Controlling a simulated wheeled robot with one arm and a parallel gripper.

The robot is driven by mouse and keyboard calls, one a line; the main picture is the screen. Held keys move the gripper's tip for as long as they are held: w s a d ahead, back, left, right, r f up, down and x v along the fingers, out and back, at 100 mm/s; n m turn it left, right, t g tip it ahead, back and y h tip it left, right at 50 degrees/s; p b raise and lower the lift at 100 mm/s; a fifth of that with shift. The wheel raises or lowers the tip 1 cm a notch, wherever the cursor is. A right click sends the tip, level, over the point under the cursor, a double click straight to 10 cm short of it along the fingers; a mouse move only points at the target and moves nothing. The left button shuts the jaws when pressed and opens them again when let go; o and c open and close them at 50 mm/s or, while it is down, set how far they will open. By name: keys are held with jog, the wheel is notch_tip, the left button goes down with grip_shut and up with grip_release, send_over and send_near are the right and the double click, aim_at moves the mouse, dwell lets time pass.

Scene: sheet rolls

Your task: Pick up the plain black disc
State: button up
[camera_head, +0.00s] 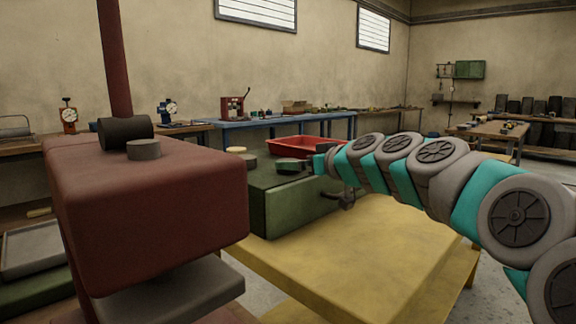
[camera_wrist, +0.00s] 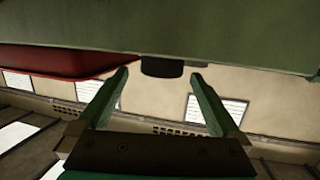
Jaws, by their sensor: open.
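A plain black disc (camera_head: 290,166) lies on top of the green block (camera_head: 300,204), near its right end. In the wrist view, a black disc (camera_wrist: 162,67) shows against the green surface (camera_wrist: 225,35), between and just beyond the fingertips. The picture there is upside down. My gripper (camera_wrist: 160,76) is open and empty, with a finger on each side of the disc's outline. I cannot tell whether either finger touches it. In the head view my gripper (camera_head: 310,165) comes in from the right, level with the disc, and its fingers are small and partly hidden.
Two other discs, one grey-green (camera_head: 248,161) and one pale (camera_head: 236,150), sit to the left. A red tray (camera_head: 305,143) is close behind. The dark red machine (camera_head: 150,205) carries a black cylinder (camera_head: 125,132) and a dark disc (camera_head: 143,149).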

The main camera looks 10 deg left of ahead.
jog(key=p+x, duration=0.1)
jog(key=x, duration=0.3)
jog(key=shift+a+f, duration=0.2)
jog(key=shift+a, duration=0.1)
jog(key=c, duration=1.3)
